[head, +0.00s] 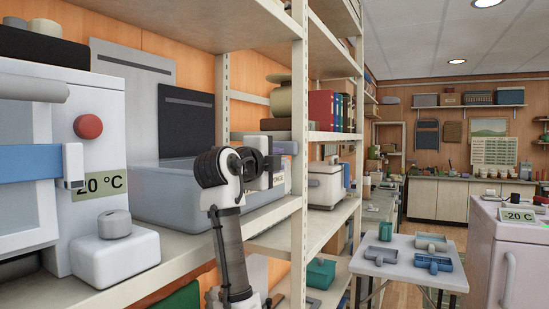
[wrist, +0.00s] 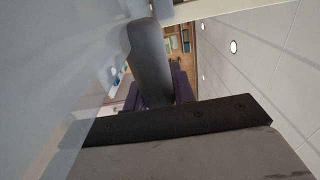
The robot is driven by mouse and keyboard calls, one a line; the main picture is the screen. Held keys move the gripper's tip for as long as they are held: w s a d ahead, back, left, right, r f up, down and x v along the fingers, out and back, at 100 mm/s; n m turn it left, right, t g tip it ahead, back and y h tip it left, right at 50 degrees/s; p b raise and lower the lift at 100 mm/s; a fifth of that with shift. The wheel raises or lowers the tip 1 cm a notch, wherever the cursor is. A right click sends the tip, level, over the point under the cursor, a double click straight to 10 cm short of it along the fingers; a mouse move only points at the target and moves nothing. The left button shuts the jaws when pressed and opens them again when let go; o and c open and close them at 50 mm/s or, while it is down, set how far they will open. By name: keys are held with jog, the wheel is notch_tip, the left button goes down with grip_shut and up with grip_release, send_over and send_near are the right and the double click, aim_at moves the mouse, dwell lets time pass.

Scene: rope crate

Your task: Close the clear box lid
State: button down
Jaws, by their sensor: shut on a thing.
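The clear box (head: 165,200) is a wide, translucent bluish-grey bin on the shelf, left of centre in the head view. My gripper (head: 268,163) is at the box's right end, in front of it, and hides part of that end. In the wrist view my gripper (wrist: 157,95) has its dark fingers on either side of a grey, rounded bar (wrist: 148,50) and is shut on it. Whether this bar belongs to the lid cannot be told. A translucent pale surface (wrist: 55,70) fills the left of the wrist view. The lid's angle is unclear.
A metal shelf post (head: 299,120) stands just right of my gripper. A white appliance (head: 90,150) and a white block with a grey knob (head: 115,250) are left of the box. A white lidded container (head: 325,187) stands beyond the post.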

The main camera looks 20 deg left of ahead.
jog(key=c, duration=1.2)
grip_release()
jog(key=shift+r, duration=0.1)
jog(key=shift+o, duration=0.2)
jog(key=s+b, duration=0.1)
jog(key=s, duration=0.6)
jog(key=shift+s+a+b, duration=0.3)
jog(key=shift+b, duration=0.1)
